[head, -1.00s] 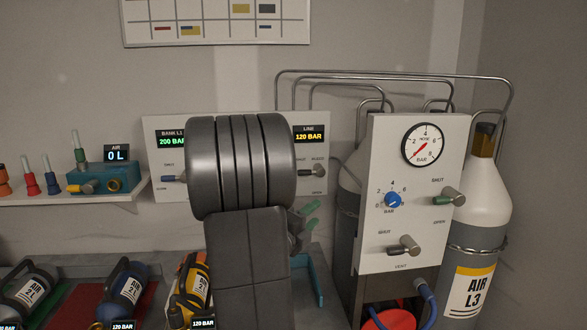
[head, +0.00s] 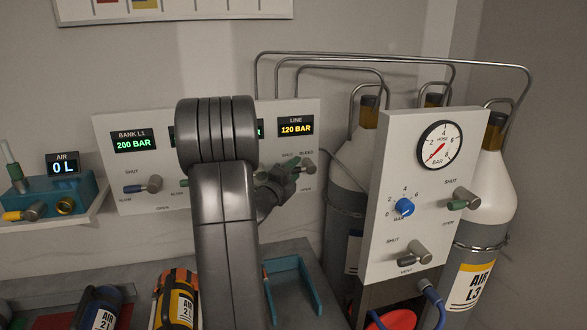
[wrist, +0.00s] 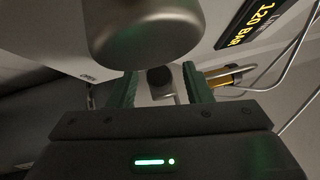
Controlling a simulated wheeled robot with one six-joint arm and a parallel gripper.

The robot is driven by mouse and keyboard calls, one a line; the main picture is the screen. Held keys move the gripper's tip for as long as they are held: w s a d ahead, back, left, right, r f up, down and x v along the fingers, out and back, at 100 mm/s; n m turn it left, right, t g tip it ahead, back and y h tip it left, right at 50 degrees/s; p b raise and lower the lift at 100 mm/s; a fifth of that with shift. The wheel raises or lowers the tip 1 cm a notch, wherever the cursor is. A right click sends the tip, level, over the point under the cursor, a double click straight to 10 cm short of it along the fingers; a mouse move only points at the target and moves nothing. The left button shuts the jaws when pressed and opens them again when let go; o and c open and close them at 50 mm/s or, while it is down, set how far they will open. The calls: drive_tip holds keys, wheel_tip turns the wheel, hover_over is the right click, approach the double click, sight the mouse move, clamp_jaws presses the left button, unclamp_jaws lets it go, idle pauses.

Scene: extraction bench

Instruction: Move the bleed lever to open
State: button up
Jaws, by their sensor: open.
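The bleed lever's metal hub (head: 304,167) is on the wall panel under the LINE display, below small lettering that reads SHUT and BLEED. My gripper (head: 284,174) is just left of it, and my arm hides part of the panel there. In the wrist view a large metal knob (wrist: 145,30), probably this hub, is very close above my gripper (wrist: 160,84).
The LINE display (head: 296,126) reads 120 BAR. A white gauge panel (head: 385,165) and cylinders stand to the right. Metal pipes (head: 390,56) run above. A blue bracket (head: 307,285) is on the bench below.

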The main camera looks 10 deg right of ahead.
clamp_jaws()
